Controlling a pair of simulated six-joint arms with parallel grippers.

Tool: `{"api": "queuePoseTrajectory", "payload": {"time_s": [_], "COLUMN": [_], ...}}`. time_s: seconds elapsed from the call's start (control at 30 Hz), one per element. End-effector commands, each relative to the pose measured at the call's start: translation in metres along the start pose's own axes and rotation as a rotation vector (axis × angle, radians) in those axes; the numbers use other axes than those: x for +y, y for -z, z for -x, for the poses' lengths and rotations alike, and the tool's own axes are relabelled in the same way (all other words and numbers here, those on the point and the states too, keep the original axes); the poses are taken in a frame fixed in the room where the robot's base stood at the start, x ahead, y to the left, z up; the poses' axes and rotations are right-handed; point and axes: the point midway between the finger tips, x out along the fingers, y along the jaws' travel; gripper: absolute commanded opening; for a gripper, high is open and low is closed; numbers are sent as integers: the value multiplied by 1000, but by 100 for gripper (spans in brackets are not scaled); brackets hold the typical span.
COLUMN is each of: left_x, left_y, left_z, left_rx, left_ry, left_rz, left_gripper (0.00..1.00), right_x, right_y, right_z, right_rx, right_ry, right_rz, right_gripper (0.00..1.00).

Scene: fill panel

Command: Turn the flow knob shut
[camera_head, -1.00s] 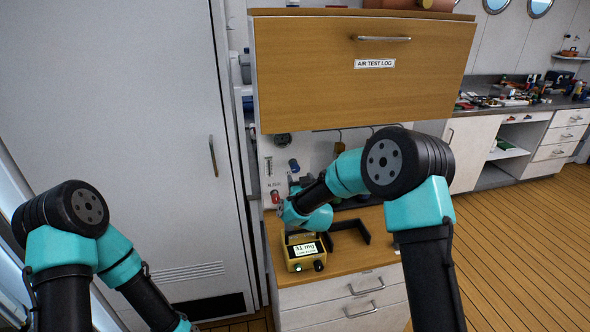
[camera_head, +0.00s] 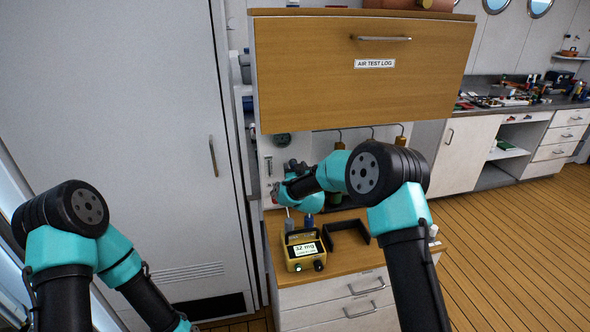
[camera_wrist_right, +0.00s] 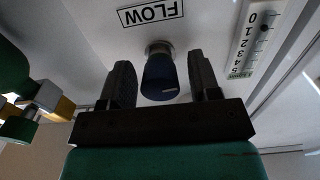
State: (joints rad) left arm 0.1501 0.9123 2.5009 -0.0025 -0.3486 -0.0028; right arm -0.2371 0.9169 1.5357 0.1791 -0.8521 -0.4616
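The flow knob (camera_wrist_right: 161,78) is a dark blue cylinder on a pale panel, beside the label FLOW (camera_wrist_right: 150,13), which appears upside down in the right wrist view. My right gripper (camera_wrist_right: 159,62) is open, with one dark finger on each side of the knob and a narrow gap showing on both sides. A scale (camera_wrist_right: 252,40) marked 0 to 5 has a dark float near 0. In the head view my right gripper (camera_head: 295,168) is at the panel under the cabinet and hides the knob. My left gripper is below the frame.
A yellow meter (camera_head: 305,248) reading 32 mg sits on the wooden counter, beside a black bracket (camera_head: 347,230). Small bottles (camera_head: 308,222) stand behind it. The AIR TEST LOG cabinet door (camera_head: 370,85) overhangs the panel. Brass-coloured fittings (camera_wrist_right: 57,107) show left in the right wrist view.

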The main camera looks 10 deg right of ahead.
Motion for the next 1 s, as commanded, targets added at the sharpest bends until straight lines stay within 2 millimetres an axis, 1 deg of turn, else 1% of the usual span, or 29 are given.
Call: {"api": "queuePoseTrajectory", "payload": {"time_s": [0.03,0.07,0.43,0.47,0.77,1.0], "left_x": [0,0,0,0,0,0], "left_y": [0,0,0,0,0,0], "left_z": [0,0,0,0,0,0], "left_rx": [0,0,0,0,0,0], "left_ry": [0,0,0,0,0,0], "left_rz": [0,0,0,0,0,0], "left_gripper": [43,43,43,43,43,43], "right_x": [0,0,0,0,0,-1], "right_y": [0,0,0,0,0,0], "right_z": [0,0,0,0,0,0], "right_rx": [0,0,0,0,0,0], "right_ry": [0,0,0,0,0,0], "right_rz": [0,0,0,0,-27,-124], "right_gripper": [52,49,13,12,12,12]}}
